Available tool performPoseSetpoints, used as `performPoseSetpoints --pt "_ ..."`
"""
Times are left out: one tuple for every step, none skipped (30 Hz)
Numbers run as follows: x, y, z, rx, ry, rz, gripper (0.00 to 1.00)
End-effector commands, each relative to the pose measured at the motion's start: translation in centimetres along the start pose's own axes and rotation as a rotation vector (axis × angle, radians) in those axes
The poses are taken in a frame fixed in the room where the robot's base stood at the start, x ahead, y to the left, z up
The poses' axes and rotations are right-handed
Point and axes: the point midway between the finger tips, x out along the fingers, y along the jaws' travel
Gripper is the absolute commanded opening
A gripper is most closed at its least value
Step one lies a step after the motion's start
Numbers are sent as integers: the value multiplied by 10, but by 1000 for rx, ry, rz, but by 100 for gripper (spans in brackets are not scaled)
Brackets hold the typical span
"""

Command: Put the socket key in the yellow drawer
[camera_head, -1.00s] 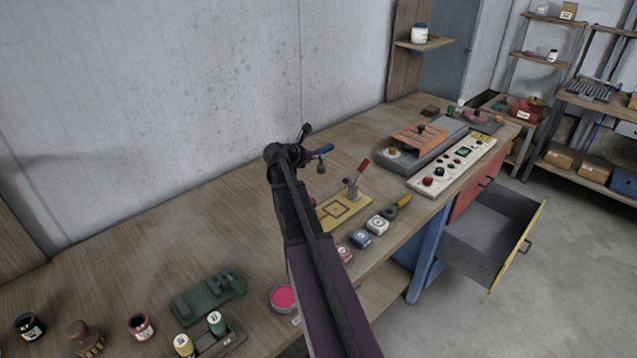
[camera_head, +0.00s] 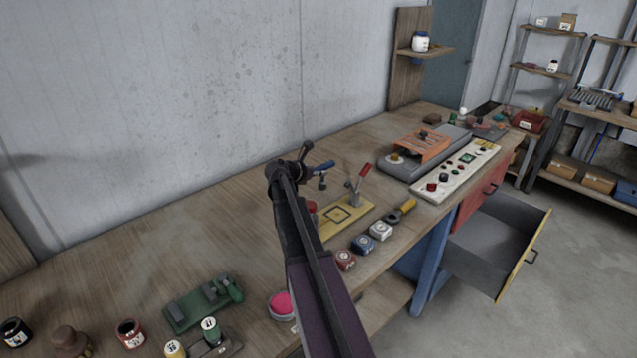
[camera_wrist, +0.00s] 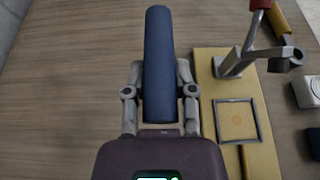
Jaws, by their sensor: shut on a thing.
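The socket key has a blue handle (camera_wrist: 157,65) and, in the head view, a darker metal end below the handle (camera_head: 322,166). My gripper (camera_wrist: 158,92) is shut on the blue handle, with one finger on each side of it. In the head view my gripper (camera_head: 305,168) is above the workbench, left of the yellow clamp plate. The yellow drawer (camera_head: 524,256) has a yellow front and a grey inside. It is pulled out from under the right part of the bench, and its visible inside looks empty.
A yellow plate with a red-handled clamp (camera_head: 357,187) is right of my gripper. Several small labelled blocks (camera_head: 363,244) line the bench's front edge. A control panel (camera_head: 455,170) and an orange-topped grey device (camera_head: 421,147) stand above the drawer. A red drawer (camera_head: 481,196) is shut.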

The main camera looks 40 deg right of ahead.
Motion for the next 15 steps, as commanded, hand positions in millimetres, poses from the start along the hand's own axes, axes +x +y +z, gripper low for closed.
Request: performPoseSetpoints --pt "1 0 -1 0 -1 0 0" --pt "1 0 -2 0 -1 0 0" --pt "2 0 -3 0 -1 0 0" --pt "2 0 -5 0 -1 0 0" --pt "3 0 -6 0 -1 0 0" --pt "4 0 -9 0 -1 0 0" --pt "5 0 -11 0 -1 0 0" --pt "6 0 -13 0 -1 -1 0" --pt "7 0 -16 0 -1 -1 0" --pt "8 0 -19 0 -1 -1 0" --pt "10 0 -21 0 -1 -1 0" --pt "11 0 -24 0 -1 -1 0" --pt "12 0 -26 0 -1 -1 0" --pt "13 0 -28 0 -1 -1 0" --pt "14 0 -30 0 -1 -1 0"
